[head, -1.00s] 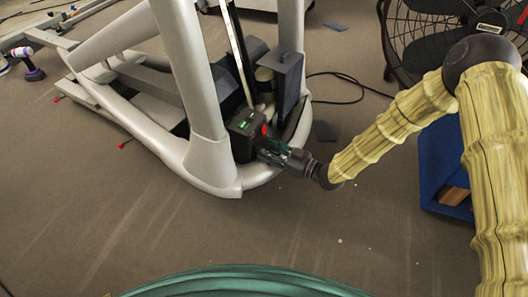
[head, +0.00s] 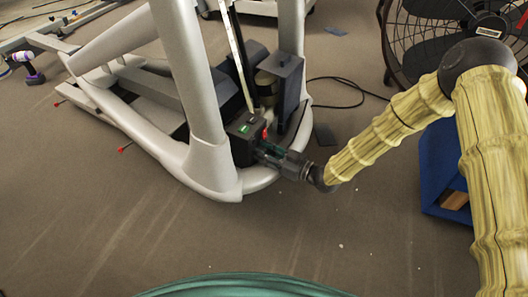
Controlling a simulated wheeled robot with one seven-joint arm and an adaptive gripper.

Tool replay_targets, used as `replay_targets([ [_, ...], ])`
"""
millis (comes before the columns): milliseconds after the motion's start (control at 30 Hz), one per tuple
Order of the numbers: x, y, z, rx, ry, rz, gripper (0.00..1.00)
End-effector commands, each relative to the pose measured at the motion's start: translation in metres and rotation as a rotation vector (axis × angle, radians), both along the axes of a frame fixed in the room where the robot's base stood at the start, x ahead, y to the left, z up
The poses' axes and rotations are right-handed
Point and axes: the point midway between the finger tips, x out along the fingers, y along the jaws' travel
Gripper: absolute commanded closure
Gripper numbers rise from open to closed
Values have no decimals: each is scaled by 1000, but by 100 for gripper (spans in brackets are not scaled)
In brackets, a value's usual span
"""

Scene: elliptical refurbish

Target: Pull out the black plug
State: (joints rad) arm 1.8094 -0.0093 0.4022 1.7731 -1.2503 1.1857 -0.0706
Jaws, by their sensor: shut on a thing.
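My gripper (head: 264,152) reaches in from the right, low at the front of the grey elliptical frame (head: 207,160). Its fingers are at the right side of a black box (head: 243,138) with a small green light and a red part by its right edge. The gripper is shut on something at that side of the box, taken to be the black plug. The plug itself is too small and too covered by the fingers to make out. I cannot tell whether it is still seated in the box.
A dark upright panel (head: 288,85) stands just behind the gripper. A large black fan (head: 440,40) and a blue bin (head: 440,165) are at the right. A black cable (head: 345,77) lies on the floor. A purple and black drill (head: 32,72) is at far left. The front floor is clear.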

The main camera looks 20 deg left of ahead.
Motion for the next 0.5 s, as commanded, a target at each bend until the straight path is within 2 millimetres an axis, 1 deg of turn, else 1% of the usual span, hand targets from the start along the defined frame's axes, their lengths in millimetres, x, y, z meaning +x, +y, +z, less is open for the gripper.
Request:
replay_targets([
  [233, -4, -19, 3, -2, 1, -1, 100],
  [500, -5, -25, -1, -2, 1, -2, 100],
])
